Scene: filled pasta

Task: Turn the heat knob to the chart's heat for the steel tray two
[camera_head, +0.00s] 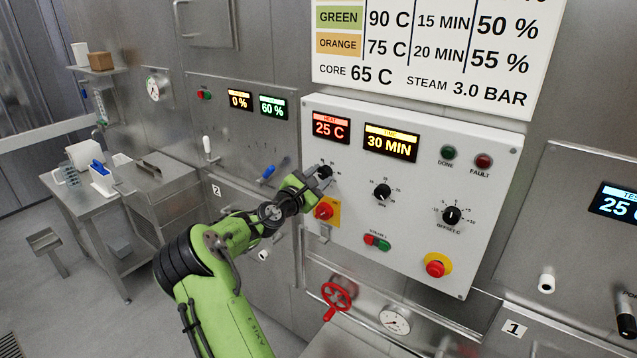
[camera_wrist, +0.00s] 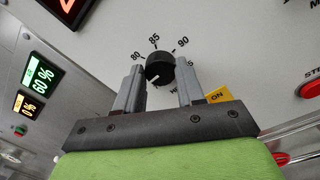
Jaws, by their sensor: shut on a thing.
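The black heat knob (camera_wrist: 160,65) sits on the white control panel (camera_head: 480,150), with 80, 85 and 90 marks around it in the wrist view. My gripper (camera_wrist: 161,78) has its two grey fingers on either side of the knob and is shut on it. In the head view my gripper (camera_head: 312,182) reaches the panel's left side and partly covers the knob. The red heat display (camera_head: 331,126) reads 25 C. The chart (camera_head: 437,48) shows green 90 C and orange 75 C; its upper rows are cut off. The knob's pointer setting is unclear.
On the panel are a time display (camera_head: 390,142) reading 30 MIN, a time knob (camera_head: 382,191), an offset knob (camera_head: 452,215), a red switch on yellow (camera_head: 324,211) just below my gripper, and a red stop button (camera_head: 435,267). A red valve wheel (camera_head: 336,298) is below.

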